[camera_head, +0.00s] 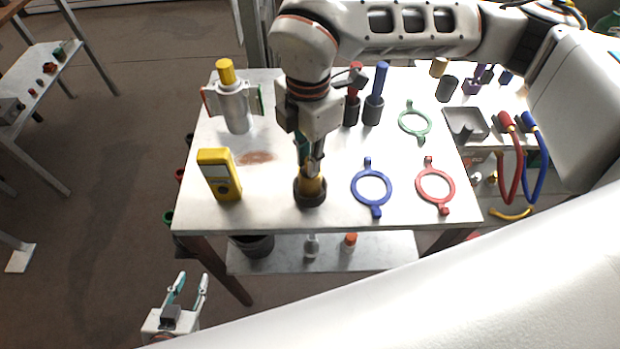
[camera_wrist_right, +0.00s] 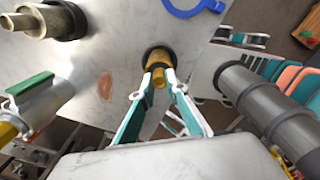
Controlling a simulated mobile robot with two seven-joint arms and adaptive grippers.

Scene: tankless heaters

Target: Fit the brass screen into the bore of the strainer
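The brass screen (camera_head: 314,183) is a yellow-gold cylinder standing upright in the mouth of the strainer (camera_head: 310,197), a short dark grey round body near the table's front edge. My right gripper (camera_head: 312,165) points down from above, with its fingertips at the screen's top. In the right wrist view, the screen (camera_wrist_right: 159,73) sits between the two teal-lined fingertips, its far end inside the dark ring of the strainer (camera_wrist_right: 153,51). How deep it sits is hidden. My left gripper (camera_head: 190,282) is open and empty, low at the left, off the table.
A yellow meter (camera_head: 219,174) and a white cylinder with a yellow top (camera_head: 234,105) stand to the left. Blue (camera_head: 371,188), red (camera_head: 435,186) and green (camera_head: 415,121) rings lie to the right. Blue (camera_head: 375,95) and red-handled tools stand behind. A grey tray (camera_head: 467,136) is further right.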

